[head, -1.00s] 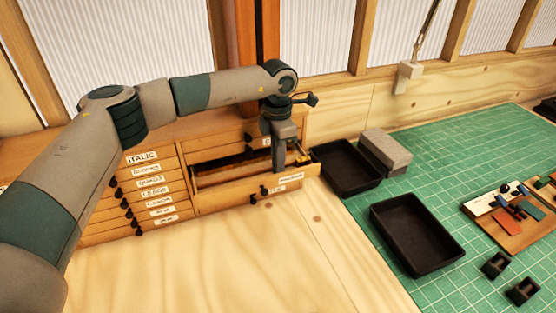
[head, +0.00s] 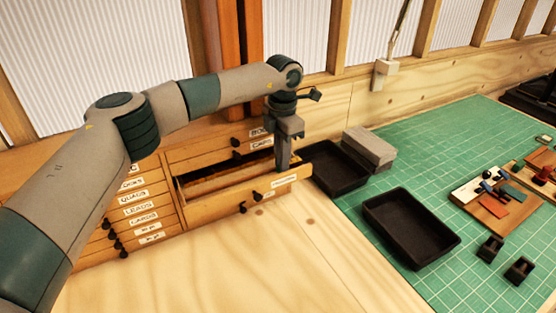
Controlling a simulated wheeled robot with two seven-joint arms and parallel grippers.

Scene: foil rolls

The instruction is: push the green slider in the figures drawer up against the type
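An open drawer (head: 235,204) of the wooden type cabinet is pulled out toward me. Its front carries a white label too small to read and a dark knob. My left gripper (head: 284,166) points down into the right end of this drawer, close behind its front. The fingers overlap from this side, so I cannot tell whether they are open or shut. I see no green slider; it may be hidden behind the gripper or the drawer front. The type inside cannot be made out either. My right gripper is not in view.
Shut labelled drawers (head: 140,210) stand left of the open one. The wooden bench front (head: 250,265) is clear.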

